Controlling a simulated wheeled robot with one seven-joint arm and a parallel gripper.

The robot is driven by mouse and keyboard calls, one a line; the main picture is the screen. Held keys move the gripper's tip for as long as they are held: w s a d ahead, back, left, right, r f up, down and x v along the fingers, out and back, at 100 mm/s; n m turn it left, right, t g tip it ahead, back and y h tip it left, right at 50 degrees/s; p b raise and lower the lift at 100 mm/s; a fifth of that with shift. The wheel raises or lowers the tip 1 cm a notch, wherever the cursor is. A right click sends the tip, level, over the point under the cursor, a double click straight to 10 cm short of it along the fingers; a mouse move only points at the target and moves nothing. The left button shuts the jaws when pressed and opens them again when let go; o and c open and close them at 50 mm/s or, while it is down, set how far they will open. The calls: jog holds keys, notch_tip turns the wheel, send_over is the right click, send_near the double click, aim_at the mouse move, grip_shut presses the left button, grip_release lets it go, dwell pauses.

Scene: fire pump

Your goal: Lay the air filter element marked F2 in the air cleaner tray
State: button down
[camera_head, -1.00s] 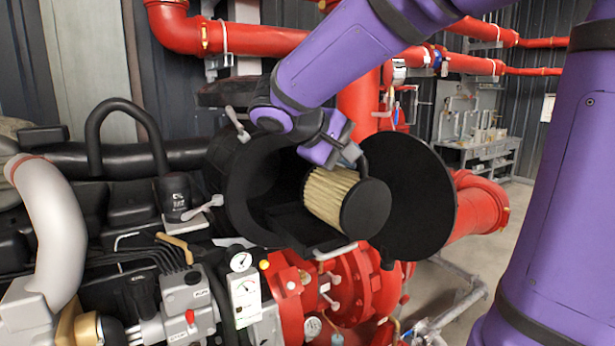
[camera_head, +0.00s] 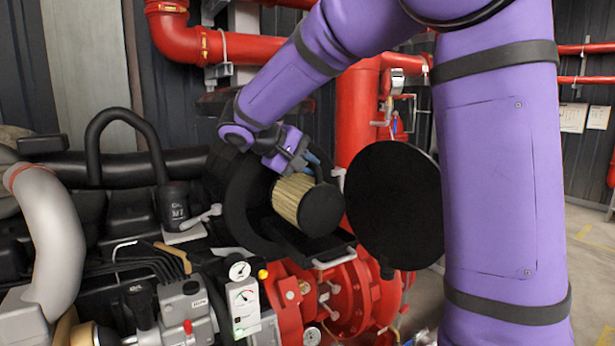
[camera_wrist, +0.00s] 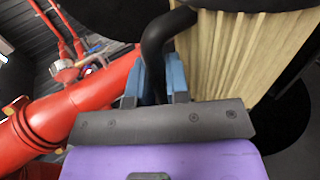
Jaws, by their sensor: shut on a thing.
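A filter element with cream pleats (camera_head: 290,198) and a black end cap hangs at the mouth of the black air cleaner housing (camera_head: 238,205). Its mark is not legible. The element lies tilted, its inner part within the housing and its cap outward. My gripper (camera_head: 308,160) is above it, shut on its black bent handle (camera_wrist: 153,45). The pleats (camera_wrist: 250,55) show beside the blue fingers in the wrist view. The black tray (camera_head: 338,247) extends below the element. Whether the element touches the tray cannot be told.
A round black cover (camera_head: 394,210) stands open to the right of the housing, close to the element's cap. Red pipes (camera_head: 358,120) rise behind. Gauges (camera_head: 240,270) and a red pump body (camera_head: 350,300) are below. A black hose (camera_head: 125,115) is at left.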

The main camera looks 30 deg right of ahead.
jog(key=shift+f, duration=1.3)
jog(key=c, duration=1.1)
grip_release()
jog(key=shift+f, duration=0.15)
jog(key=v, duration=1.1)
jog(key=s+d+f+t+y, duration=0.1)
jog(key=s+y, duration=0.4)
jog(key=s, duration=0.8)
jog(key=s+d+f+t+y, duration=0.1)
jog(key=s+f+t+y, duration=0.3)
jog(key=s, duration=0.9)
jog(key=shift+s+f+y, duration=0.35)
jog(key=shift+f+y, duration=0.75)
jog(key=shift+f, duration=0.2)
